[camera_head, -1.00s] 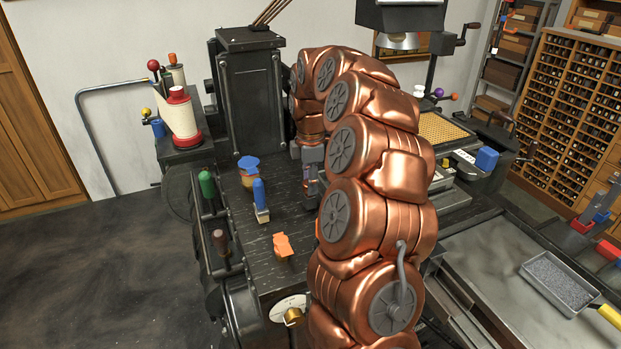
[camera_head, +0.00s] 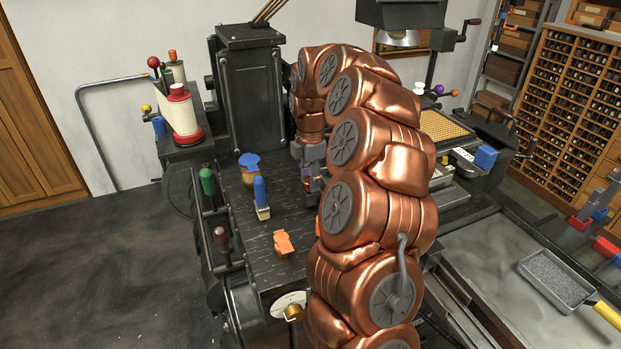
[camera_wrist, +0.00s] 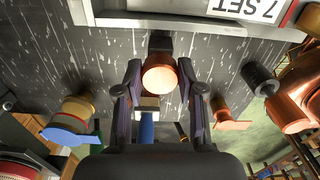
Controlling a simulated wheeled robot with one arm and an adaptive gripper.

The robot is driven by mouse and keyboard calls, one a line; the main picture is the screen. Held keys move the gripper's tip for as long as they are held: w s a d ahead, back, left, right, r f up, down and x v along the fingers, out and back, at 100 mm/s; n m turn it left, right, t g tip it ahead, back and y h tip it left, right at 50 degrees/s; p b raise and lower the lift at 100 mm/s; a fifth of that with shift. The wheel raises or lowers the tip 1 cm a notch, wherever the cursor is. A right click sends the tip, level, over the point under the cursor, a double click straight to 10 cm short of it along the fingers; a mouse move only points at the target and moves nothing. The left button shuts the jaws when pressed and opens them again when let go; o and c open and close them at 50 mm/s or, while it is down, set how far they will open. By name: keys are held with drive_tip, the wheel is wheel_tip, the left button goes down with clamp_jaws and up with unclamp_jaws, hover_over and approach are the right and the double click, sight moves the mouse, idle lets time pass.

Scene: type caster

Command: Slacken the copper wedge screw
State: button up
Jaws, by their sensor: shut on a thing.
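The copper wedge screw (camera_wrist: 160,74) shows in the wrist view as a round copper knob on a dark block, at the edge of a pale metal plate. My gripper (camera_wrist: 160,82) has one dark finger on each side of the knob and is shut on it. My copper arm hides part of the bench there, and I cannot make out the screw in that view.
A blue-handled brush (camera_head: 260,198) and an orange piece (camera_head: 283,243) are on the dark bench top (camera_head: 240,222).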

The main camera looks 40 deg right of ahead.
drive_tip(key=o, duration=1.2)
drive_tip(key=shift+f, duration=0.1)
drive_tip(key=shift+c, duration=0.2)
wheel_tip(320, 180, up, 12)
